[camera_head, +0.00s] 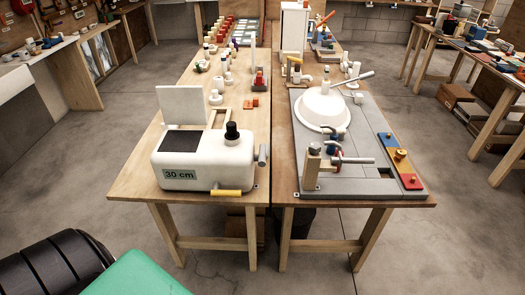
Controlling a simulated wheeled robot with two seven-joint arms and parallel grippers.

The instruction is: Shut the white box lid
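The white box (205,172) stands at the front end of the left wooden table. It has rounded edges and a "30 cm" label on its front. Its flat white lid (183,105) stands up at the back left of the box, so the box is open. Below the lid, a dark square area (180,142) shows in the top. A black knob (232,131) sticks up on the right of the top. A yellow handle (226,192) is at the lower front, and a grey handle (263,155) is on the right side. Neither of my grippers is in view.
The right table (410,201) is close beside the left one and carries a grey board with a white dome (322,108), a wooden clamp-like post (311,166) and a coloured strip (399,160). Several small objects stand farther back.

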